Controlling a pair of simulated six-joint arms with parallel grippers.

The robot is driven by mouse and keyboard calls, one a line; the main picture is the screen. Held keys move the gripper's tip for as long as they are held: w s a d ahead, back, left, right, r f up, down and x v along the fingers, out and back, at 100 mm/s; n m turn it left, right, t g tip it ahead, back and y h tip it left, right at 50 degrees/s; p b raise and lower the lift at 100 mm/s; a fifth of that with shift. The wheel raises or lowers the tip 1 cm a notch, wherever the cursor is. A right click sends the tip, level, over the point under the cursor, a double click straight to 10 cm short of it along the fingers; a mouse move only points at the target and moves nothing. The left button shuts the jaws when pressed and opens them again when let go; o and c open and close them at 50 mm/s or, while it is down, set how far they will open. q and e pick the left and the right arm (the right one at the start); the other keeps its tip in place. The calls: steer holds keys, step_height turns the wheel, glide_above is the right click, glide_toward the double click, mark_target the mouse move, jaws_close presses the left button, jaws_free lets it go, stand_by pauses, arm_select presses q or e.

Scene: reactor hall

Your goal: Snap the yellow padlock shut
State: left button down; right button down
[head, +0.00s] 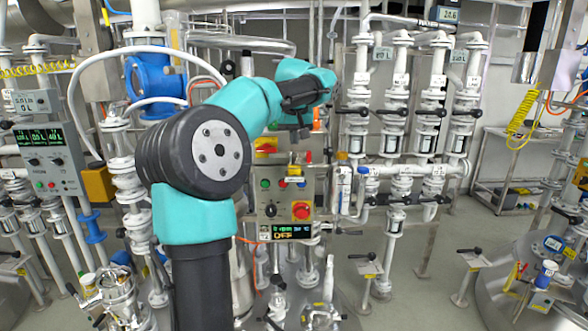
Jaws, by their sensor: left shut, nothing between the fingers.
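A small yellow shape (294,169), which looks like the yellow padlock, shows at the top of the grey control box (254,209). It is too small to tell whether its shackle is open. My left gripper (302,131) is above it in the picture, pointing down, with its dark fingers shut and empty. I see a gap between the fingers and the yellow shape, but cannot judge the depth. My left arm hides part of the area left of the box. My right gripper is not in view.
The control box carries a red rotary knob (301,210), a black knob and a lit display (285,231). A red and yellow switch (266,147) sits above it. White pipes and valves (398,130) stand close on the right. Open floor (430,270) lies at the lower right.

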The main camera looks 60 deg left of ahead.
mark_target(295, 165)
arm_select(q)
steer(key=shift+f, duration=1.85)
stand_by(1.1)
steer(key=shift+r, duration=0.1)
step_height(295, 165, up, 6)
steer(key=shift+f, duration=0.1)
stand_by(0.9)
stand_by(0.3)
